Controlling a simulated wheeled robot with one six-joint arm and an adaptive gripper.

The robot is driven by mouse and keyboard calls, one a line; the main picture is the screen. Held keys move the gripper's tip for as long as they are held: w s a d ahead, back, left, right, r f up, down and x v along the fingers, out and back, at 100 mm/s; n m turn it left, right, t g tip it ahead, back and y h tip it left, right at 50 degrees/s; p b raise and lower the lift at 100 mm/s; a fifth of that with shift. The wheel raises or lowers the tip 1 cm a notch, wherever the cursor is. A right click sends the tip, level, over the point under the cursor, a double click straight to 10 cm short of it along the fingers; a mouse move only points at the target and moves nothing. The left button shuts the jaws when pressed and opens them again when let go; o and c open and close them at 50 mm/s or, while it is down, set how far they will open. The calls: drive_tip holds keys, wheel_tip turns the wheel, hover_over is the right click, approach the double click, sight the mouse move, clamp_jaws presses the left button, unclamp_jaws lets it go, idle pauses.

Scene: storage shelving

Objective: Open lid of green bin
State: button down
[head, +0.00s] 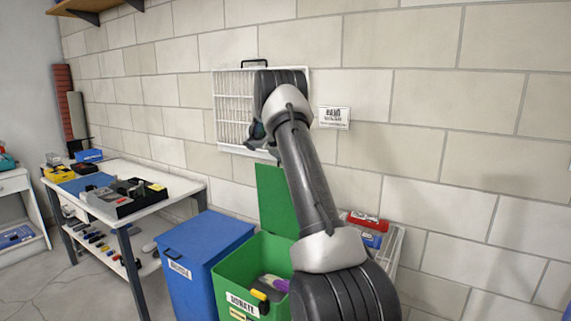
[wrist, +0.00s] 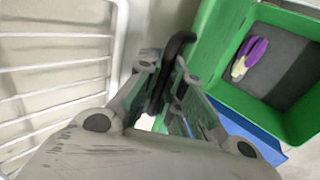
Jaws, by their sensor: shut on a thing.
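The green bin (head: 232,262) stands on the floor beside a blue bin, with a label reading "DONATE" on its front. Its green lid (head: 272,197) stands upright at the back, near the wall, and the bin's mouth is open. My gripper (wrist: 168,68) is shut on a black curved handle (wrist: 181,42), seemingly the lid's. In the head view, my gripper is above the lid's top edge, in front of the wall rack, and my arm partly hides it. The wrist view shows the open green bin (wrist: 208,48) with a purple and cream item (wrist: 248,56) inside.
A white wire rack (head: 230,115) hangs on the wall close behind my gripper; its bars fill the left of the wrist view. The blue bin (head: 203,245) is shut. A white basket (head: 392,243) with red and blue items stands to the right. A workbench (head: 175,180) is at left.

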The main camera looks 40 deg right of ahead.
idle(0.3)
drive_tip(key=c, duration=1.5)
unclamp_jaws()
drive_tip(key=v, duration=1.2)
